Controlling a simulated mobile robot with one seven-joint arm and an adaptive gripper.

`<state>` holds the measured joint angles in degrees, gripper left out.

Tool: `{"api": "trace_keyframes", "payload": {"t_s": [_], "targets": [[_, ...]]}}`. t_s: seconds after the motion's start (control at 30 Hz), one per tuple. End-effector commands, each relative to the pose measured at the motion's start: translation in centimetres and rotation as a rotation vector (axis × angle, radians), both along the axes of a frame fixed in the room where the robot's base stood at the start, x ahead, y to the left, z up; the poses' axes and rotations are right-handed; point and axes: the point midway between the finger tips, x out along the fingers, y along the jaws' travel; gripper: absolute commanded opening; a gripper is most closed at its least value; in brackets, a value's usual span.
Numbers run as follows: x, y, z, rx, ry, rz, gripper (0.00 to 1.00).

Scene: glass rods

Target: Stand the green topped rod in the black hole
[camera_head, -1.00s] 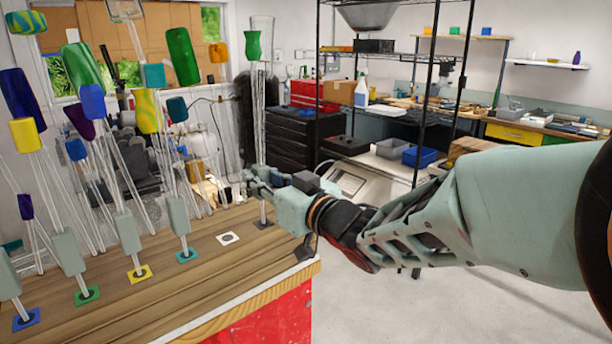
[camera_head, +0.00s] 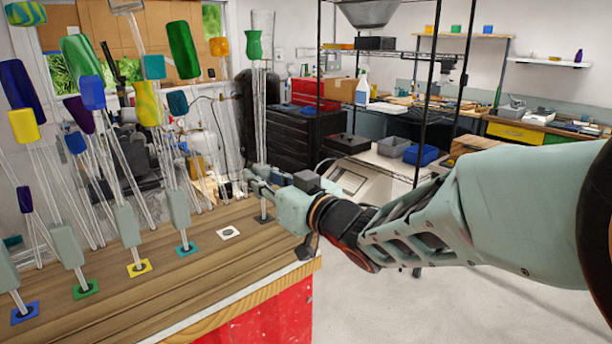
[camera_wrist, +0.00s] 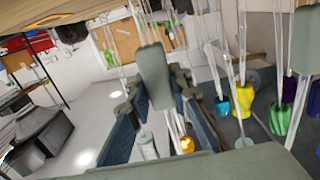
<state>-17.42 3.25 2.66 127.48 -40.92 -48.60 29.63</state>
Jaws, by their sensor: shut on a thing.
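The green topped rod has a small green top (camera_head: 254,46) and thin clear shafts that run down to my gripper (camera_head: 262,177). My gripper is shut on its grey-green grip block. In the wrist view a grey-green block (camera_wrist: 154,75) stands between my finger pads (camera_wrist: 160,125). The rod looks near upright. Its lower end comes down over the dark square with the black hole (camera_head: 264,219) at the bench's right end. I cannot tell whether the tip is inside the hole or just above it.
Several rods with coloured tops, such as a yellow one (camera_head: 23,126) and a large green one (camera_head: 183,50), stand to the left in coloured squares. The white square (camera_head: 228,233) beside the black one has no rod. The wooden bench's (camera_head: 200,285) front is clear.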

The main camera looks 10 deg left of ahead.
Motion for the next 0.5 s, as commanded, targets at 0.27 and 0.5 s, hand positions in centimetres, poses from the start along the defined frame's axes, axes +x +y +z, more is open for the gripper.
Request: {"api": "trace_keyframes", "payload": {"t_s": [0.27, 0.5], "targets": [[0.01, -0.01, -0.04, 0.001, -0.001, 0.0, 0.39], [-0.01, -0.03, -0.11, -0.001, 0.001, 0.0, 0.39]]}}
